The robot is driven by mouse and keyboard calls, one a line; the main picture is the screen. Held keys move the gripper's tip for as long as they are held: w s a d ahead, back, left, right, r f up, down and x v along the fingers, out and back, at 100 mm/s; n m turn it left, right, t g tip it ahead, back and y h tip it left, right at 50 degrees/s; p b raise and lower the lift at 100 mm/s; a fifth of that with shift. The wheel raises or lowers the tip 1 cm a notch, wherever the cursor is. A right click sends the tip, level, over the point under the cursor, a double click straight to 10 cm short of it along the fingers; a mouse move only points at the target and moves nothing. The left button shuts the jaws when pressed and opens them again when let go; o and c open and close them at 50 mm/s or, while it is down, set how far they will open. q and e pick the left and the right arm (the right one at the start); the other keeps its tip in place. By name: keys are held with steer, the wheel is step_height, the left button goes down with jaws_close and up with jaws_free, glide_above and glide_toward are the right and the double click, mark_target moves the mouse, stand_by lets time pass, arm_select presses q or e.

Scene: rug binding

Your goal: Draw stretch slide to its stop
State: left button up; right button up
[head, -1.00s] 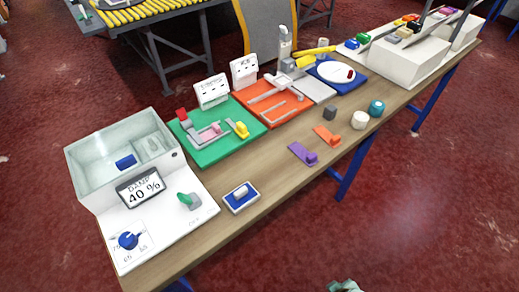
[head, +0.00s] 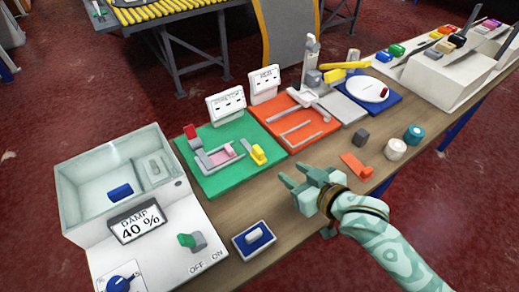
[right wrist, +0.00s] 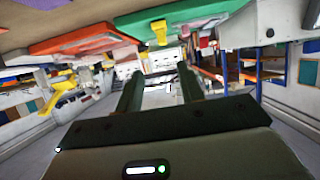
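The green board (head: 238,181) lies mid-table with a sign (head: 226,106) behind it that seems to read STRETCH. On it are a grey slide track (head: 221,160) with a pink piece (head: 219,155), a red block (head: 191,131) and a yellow handle (head: 258,154). My right gripper (head: 294,174) is open and empty, to the right of and in front of the yellow handle, apart from it. Its two fingers also show spread in the right wrist view (right wrist: 160,90), nothing between them. My left gripper is not in view.
An orange board (head: 297,123) lies behind the gripper. An orange clip (head: 356,165), dark cube (head: 361,137) and white roll (head: 396,149) sit right of it. The damp box (head: 80,205) and a blue-and-white tray (head: 253,240) stand left and in front.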

mark_target(260, 151)
steer(key=b+x, duration=0.6)
steer(key=x, duration=0.9)
steer(key=shift+a+r, duration=0.15)
steer(key=shift+a, duration=0.1)
steer(key=shift+w+a, duration=0.4)
steer(key=shift+w, duration=0.1)
jaws_close()
